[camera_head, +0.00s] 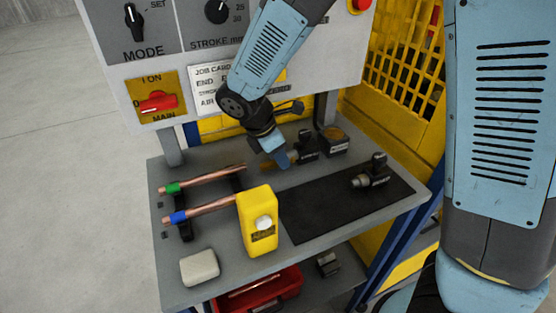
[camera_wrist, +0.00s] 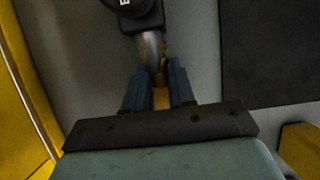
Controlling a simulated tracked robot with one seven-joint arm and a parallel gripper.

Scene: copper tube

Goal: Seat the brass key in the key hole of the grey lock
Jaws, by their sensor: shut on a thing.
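My gripper (camera_head: 280,163) is low over the back of the bench, beside a black-bodied lock (camera_head: 306,145). In the wrist view my gripper (camera_wrist: 159,88) is shut on the brass key (camera_wrist: 161,98), which shows as a gold strip between the fingers. The key points at the silver-grey barrel (camera_wrist: 151,46) of the lock, whose black body (camera_wrist: 140,18) is at the top. Key and barrel overlap in this view; I cannot tell how deep the key sits. The key hole is hidden.
A second black lock (camera_head: 373,171) stands on the dark mat (camera_head: 335,208). Copper tubes (camera_head: 214,207), a yellow bottle (camera_head: 257,208) and a pale block (camera_head: 199,267) are at the left and front. The control panel (camera_head: 200,50) rises behind.

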